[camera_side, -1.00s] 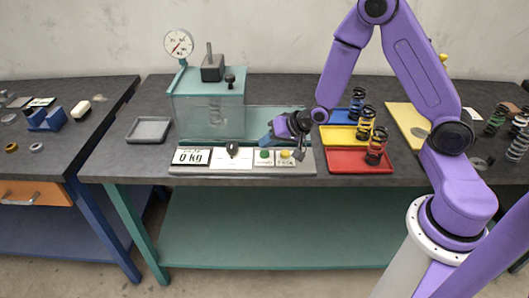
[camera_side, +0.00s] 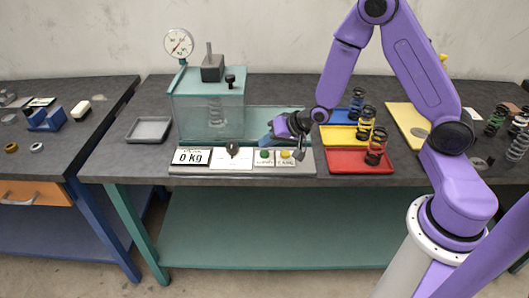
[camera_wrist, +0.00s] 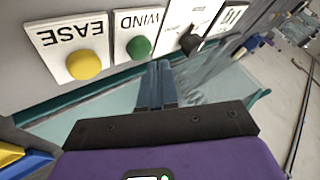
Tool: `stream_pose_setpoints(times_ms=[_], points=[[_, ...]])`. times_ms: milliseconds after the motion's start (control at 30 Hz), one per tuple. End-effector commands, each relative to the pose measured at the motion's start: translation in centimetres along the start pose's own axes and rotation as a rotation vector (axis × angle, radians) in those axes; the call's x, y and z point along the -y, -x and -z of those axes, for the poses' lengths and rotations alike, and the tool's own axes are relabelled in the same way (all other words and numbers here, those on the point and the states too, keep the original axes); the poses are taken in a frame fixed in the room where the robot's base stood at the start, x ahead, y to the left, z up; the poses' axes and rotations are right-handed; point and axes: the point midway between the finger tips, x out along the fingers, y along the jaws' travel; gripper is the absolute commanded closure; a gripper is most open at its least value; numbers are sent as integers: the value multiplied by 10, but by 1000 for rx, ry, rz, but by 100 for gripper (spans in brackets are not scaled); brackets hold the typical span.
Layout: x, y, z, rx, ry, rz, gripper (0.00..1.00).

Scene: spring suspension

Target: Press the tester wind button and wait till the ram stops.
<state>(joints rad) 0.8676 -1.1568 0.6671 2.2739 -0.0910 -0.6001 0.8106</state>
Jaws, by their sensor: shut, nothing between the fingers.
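The spring tester (camera_side: 207,92) has a clear chamber with a pale coil spring (camera_side: 215,112) inside, under a grey block. Its front panel shows a "0 kg" display (camera_side: 191,157). The green WIND button (camera_side: 264,154) and the yellow EASE button (camera_side: 286,155) sit side by side on the panel. In the wrist view, the green button (camera_wrist: 139,47) is just ahead of my fingertips and the yellow button (camera_wrist: 83,64) is to its left. My gripper (camera_wrist: 160,66) is shut and empty, its fingertips (camera_side: 266,139) close behind the green button. A gap shows between them.
A dial gauge (camera_side: 178,43) stands above the tester. A black switch (camera_side: 232,149) is left of the buttons. Yellow (camera_side: 338,135) and red (camera_side: 346,165) trays with springs lie to the right. An empty grey tray (camera_side: 149,130) lies to the left.

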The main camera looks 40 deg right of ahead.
Motion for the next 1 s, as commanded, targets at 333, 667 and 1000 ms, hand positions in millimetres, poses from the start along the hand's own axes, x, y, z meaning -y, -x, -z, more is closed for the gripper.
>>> stream_pose_setpoints(times_ms=[333, 667, 1000], points=[[0, 0, 0, 0, 0, 0, 100], [-4, -5, -4, 1, 0, -2, 100], [-4, -6, -4, 0, 0, 0, 100]])
